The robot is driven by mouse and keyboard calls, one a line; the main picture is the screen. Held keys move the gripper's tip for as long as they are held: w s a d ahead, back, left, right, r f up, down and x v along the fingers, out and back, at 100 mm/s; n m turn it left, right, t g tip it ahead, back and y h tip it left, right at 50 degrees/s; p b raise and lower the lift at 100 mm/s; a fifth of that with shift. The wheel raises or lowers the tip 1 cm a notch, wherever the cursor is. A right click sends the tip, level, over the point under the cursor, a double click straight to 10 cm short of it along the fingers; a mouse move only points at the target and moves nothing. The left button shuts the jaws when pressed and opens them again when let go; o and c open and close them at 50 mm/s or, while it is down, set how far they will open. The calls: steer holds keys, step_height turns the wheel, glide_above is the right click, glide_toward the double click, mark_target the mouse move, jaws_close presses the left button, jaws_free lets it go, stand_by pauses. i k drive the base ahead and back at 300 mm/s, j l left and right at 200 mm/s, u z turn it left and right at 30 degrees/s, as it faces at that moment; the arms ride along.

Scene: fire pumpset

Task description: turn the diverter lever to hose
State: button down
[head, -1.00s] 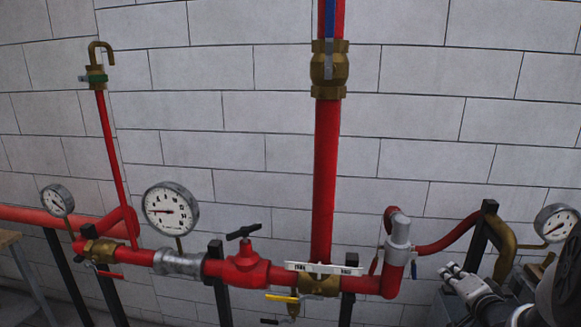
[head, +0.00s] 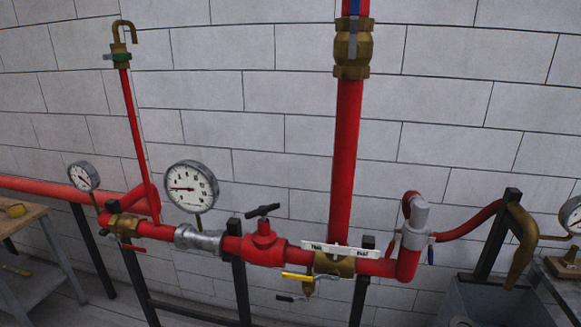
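In the head view a brass valve body (head: 334,265) sits on the red pipe, below the tall vertical red pipe. A yellow lever (head: 297,276) extends from it to the left, roughly along the pipe. This looks like the diverter lever. A white label plate (head: 340,249) is above the valve with short dark words at its left and right ends, too small to read surely. My gripper is not in view.
A red valve with a black handle (head: 263,210) stands left of the brass valve. A small dark lever (head: 290,298) hangs below. A pressure gauge (head: 191,187) is further left. A workbench (head: 30,220) stands at left and a grey bin (head: 490,300) at lower right.

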mark_target(284, 275)
steer(key=i+j, duration=0.2)
steer(key=j, duration=0.2)
steer(key=i+j, duration=0.15)
steer(key=j, duration=0.2)
steer(key=i+j, duration=0.2)
steer(key=j, duration=0.2)
steer(key=u, duration=0.05)
